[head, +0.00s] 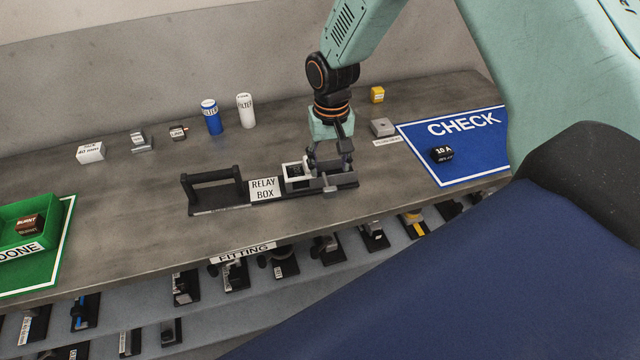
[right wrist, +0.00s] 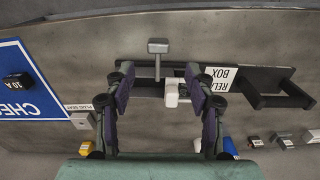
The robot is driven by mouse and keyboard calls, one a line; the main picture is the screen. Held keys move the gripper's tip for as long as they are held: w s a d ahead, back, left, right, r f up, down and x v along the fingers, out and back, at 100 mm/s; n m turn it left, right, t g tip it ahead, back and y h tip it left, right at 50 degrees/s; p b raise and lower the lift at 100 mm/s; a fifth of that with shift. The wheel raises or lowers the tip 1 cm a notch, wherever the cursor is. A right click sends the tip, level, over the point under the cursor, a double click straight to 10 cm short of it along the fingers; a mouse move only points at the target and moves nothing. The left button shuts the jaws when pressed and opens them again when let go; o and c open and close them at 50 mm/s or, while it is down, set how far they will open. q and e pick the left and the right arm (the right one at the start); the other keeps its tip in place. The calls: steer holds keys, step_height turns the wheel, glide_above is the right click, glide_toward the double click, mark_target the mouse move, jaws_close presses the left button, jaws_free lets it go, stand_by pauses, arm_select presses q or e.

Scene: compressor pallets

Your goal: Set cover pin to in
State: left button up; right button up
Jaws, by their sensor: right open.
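The relay box (head: 205,207) is a dark base on the bench with a black handle, a RELAY BOX label and a white-framed part (head: 294,171). It also shows in the right wrist view (right wrist: 262,84). A grey T-shaped piece, seemingly the cover pin (right wrist: 158,46), sticks out from the base's edge. My right gripper (head: 330,168) is over the right end of the base, pointing down. In the right wrist view its fingers (right wrist: 158,75) are apart, on either side of the pin's thin shaft, with nothing gripped. My left gripper is out of view.
A blue CHECK mat (head: 465,125) with a black 10 A block (head: 441,154) lies right. A grey block (head: 382,127) and a yellow block (head: 377,95) stand near the arm. A green tray (head: 45,205) is far left. Shelves with several fittings are below the front edge.

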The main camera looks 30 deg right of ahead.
mark_target(331, 189)
steer(key=shift+s+d+f, duration=0.2)
steer(key=shift+s+f, duration=0.05)
steer(key=shift+f, duration=0.25)
steer(key=shift+s+d+f, duration=0.2)
steer(key=shift+f, duration=0.3)
steer(key=f, duration=0.3)
steer(key=a+f, duration=0.1)
steer(key=shift+w+f, duration=0.35)
steer(key=shift+f, duration=0.05)
steer(key=shift+d+f, duration=0.15)
steer(key=shift+f, duration=0.15)
steer(key=shift+s+d+f, duration=0.15)
steer(key=shift+d+f, duration=0.05)
steer(key=shift+a+r, duration=0.1)
